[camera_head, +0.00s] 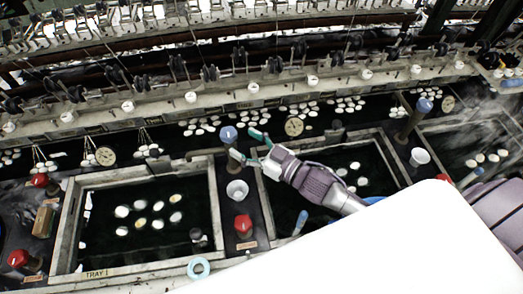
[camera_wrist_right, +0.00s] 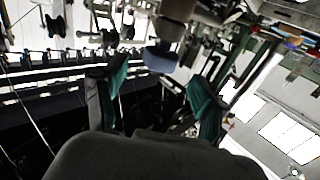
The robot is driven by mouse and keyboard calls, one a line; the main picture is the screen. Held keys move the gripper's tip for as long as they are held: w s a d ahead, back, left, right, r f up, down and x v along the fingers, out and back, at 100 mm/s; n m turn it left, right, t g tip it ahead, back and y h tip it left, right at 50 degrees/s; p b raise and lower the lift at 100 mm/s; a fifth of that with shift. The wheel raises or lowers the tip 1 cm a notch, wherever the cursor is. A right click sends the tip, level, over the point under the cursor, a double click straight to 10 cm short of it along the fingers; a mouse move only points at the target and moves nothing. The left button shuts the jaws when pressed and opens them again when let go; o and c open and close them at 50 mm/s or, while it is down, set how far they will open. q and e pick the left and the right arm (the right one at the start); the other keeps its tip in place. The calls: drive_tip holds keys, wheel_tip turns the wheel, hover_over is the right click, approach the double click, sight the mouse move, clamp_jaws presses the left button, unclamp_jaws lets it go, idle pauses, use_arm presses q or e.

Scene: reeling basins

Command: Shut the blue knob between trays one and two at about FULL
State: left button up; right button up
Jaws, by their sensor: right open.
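The blue knob (camera_head: 228,134) tops a dark post behind the divider between tray one (camera_head: 68,232) on the left and tray two (camera_head: 263,205) on the right. My right gripper (camera_head: 246,145) reaches in from the right, its teal-padded fingers spread, just right of the knob. In the right wrist view, a blue knob (camera_wrist_right: 160,56) appears ahead, between and beyond the open fingers of my right gripper (camera_wrist_right: 160,90). Contact is not visible. The knob's marking cannot be read. My left gripper is not in view.
On the divider stand a white cup (camera_head: 237,190) and a red knob (camera_head: 243,224). Another blue knob (camera_head: 424,105) stands farther right. Pale cocoons (camera_head: 157,223) float in tray one. A round dial (camera_head: 294,127) lies behind the gripper. A large white surface covers the lower right.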

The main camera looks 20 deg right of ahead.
drive_tip(key=v, duration=0.6)
idle(2.1)
